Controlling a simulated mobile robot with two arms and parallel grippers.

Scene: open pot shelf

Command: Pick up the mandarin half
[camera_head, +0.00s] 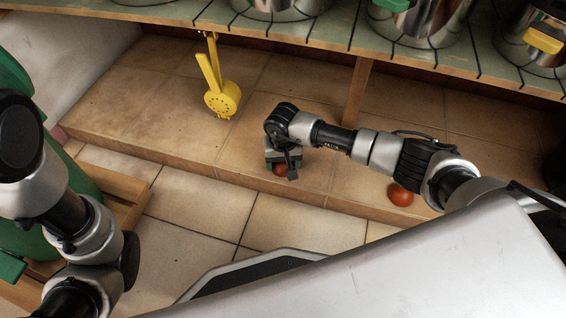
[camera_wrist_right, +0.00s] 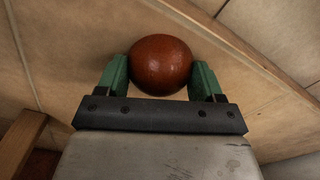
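A round orange-red fruit (camera_head: 280,169) lies low on the tiled step, partly hidden by my right gripper (camera_head: 285,165). In the right wrist view it shows as a smooth, dark orange-red round (camera_wrist_right: 161,65) between the two green fingers of the right gripper (camera_wrist_right: 160,82). The fingers stand wide apart, one on each side, very close to its skin; I cannot tell whether they touch it. No cut face shows. A second orange-red fruit (camera_head: 400,194) lies to the right, below my right forearm. My left arm is at the left edge; its gripper is out of view.
A slatted shelf (camera_head: 313,30) with several metal pots runs above the step, with a wooden post (camera_head: 356,92) under it. A yellow utensil (camera_head: 222,98) hangs from the shelf. A green container (camera_head: 88,215) and wooden frame (camera_head: 126,188) stand at left.

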